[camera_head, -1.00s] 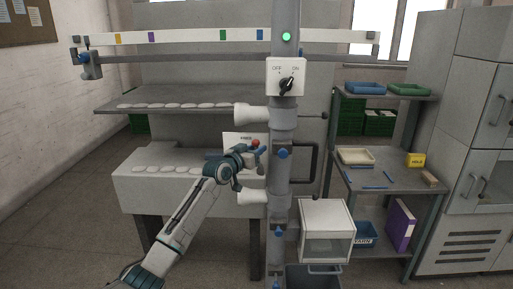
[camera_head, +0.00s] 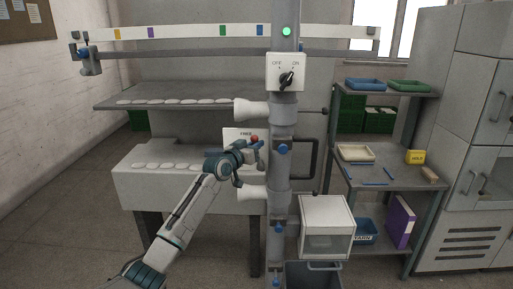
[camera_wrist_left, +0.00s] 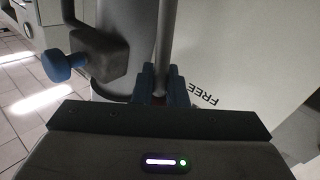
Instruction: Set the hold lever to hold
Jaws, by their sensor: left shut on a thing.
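The hold lever shows as a red knob (camera_head: 254,138) in front of a white plate (camera_head: 232,132) at the column's left side. The plate carries lettering that reads FREE in the left wrist view (camera_wrist_left: 203,97). My left gripper (camera_head: 258,150) is at the lever, just below the red knob. In the left wrist view its blue fingers (camera_wrist_left: 160,86) are shut around the grey lever rod (camera_wrist_left: 165,45), with a bit of red showing between them. The fingers hide part of the lever. My right gripper is in neither view.
The grey column (camera_head: 280,185) stands right beside my gripper, with a blue knob (camera_head: 283,149) and a white cone (camera_head: 252,193) close by. A switch box (camera_head: 285,72) sits above. A white box (camera_head: 327,228) is at lower right. A shelf rack (camera_head: 395,178) stands further right.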

